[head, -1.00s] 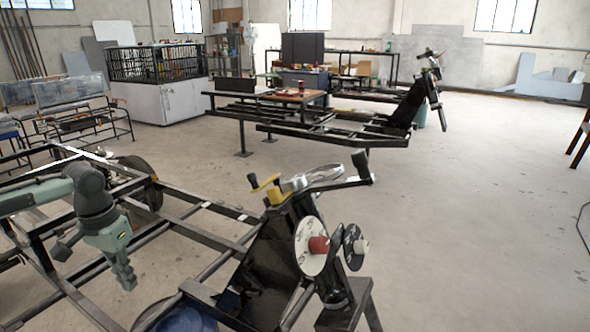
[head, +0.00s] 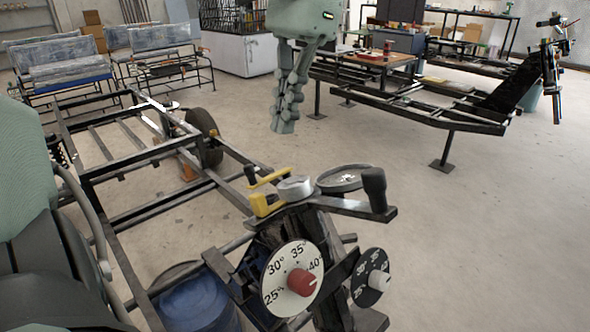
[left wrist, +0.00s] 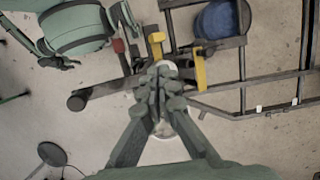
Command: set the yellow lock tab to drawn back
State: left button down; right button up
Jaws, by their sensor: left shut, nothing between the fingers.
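The yellow lock tab is among the yellow parts on top of the handlebar post; I cannot tell how far back it sits. In the head view there is a thin yellow bar (head: 268,178) with a dark end and a yellow block (head: 263,205) just below. Two yellow pieces also show in the left wrist view, one longer (left wrist: 200,72) and one shorter (left wrist: 155,40). My left gripper (head: 282,125) is shut and empty, pointing down, apart from the yellow parts. Its shut fingers (left wrist: 160,88) hide part of the post top. A dark claw-like end (left wrist: 62,63), possibly my right gripper, is unclear.
A white angle dial (head: 288,281) with a red knob and a black dial (head: 371,278) stand below. A bar with a black upright grip (head: 374,188) and a round silver-rimmed disc (head: 343,178) crowd the right side. A blue drum (head: 200,305) sits lower left.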

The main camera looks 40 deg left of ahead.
aim_at(259, 205)
pick_arm(q)
jog(key=x, duration=0.9)
jog(key=shift+s+a+f, duration=0.1)
jog(key=shift+s+f, duration=0.05)
jog(key=shift+f, duration=0.3)
pick_arm(e)
jog(key=shift+s+f, duration=0.15)
jog(key=shift+s, duration=0.15)
